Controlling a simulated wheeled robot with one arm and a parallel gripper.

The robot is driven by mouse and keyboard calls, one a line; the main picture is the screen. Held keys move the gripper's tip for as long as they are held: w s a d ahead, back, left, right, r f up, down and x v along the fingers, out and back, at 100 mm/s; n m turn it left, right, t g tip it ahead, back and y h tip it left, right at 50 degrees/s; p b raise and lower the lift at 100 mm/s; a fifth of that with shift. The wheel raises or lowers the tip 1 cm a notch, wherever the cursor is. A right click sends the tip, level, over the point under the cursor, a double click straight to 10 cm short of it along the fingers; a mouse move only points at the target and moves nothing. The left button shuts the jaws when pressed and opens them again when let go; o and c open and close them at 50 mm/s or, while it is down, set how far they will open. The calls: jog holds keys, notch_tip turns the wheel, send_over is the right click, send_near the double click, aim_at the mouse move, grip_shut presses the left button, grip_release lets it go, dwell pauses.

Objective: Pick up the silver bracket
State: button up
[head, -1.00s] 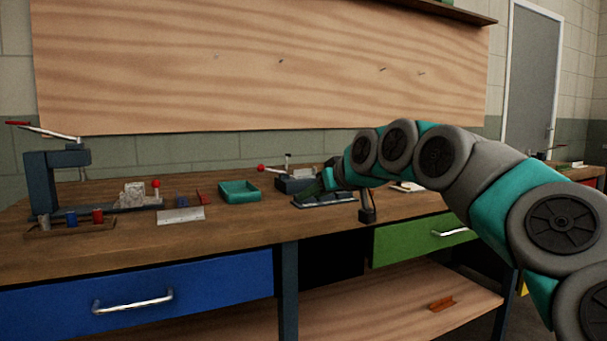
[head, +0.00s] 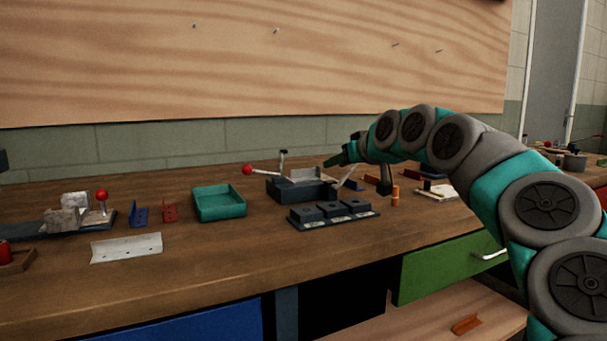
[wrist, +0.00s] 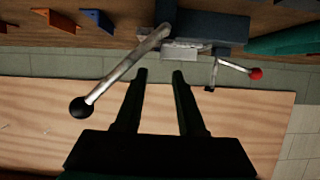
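A long silver angle bracket (head: 126,247) lies on the bench at the left in the head view. Another silver bracket (head: 305,174) sits in the dark clamp fixture (head: 290,188) near the middle. This piece also shows in the wrist view (wrist: 184,52), partly covered by a metal lever. My gripper (head: 335,160) is above and just right of the fixture in the head view. In the wrist view my gripper (wrist: 159,74) has its two dark fingers apart with nothing between them. The fingertips point toward the fixture and do not visibly touch it.
A red-knobbed lever (head: 248,170) sticks out left of the fixture. A black-knobbed lever (wrist: 82,107) lies close to my fingers. A teal tray (head: 220,213), a dark block plate (head: 333,223) and an orange cylinder (head: 395,195) stand nearby. The bench front is mostly clear.

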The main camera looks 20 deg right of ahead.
aim_at(305, 175)
jog(key=p+x, duration=0.1)
jog(key=x, duration=0.6)
jog(key=shift+w+a, duration=0.1)
jog(key=shift+w, duration=0.15)
grip_shut()
dwell(1.2)
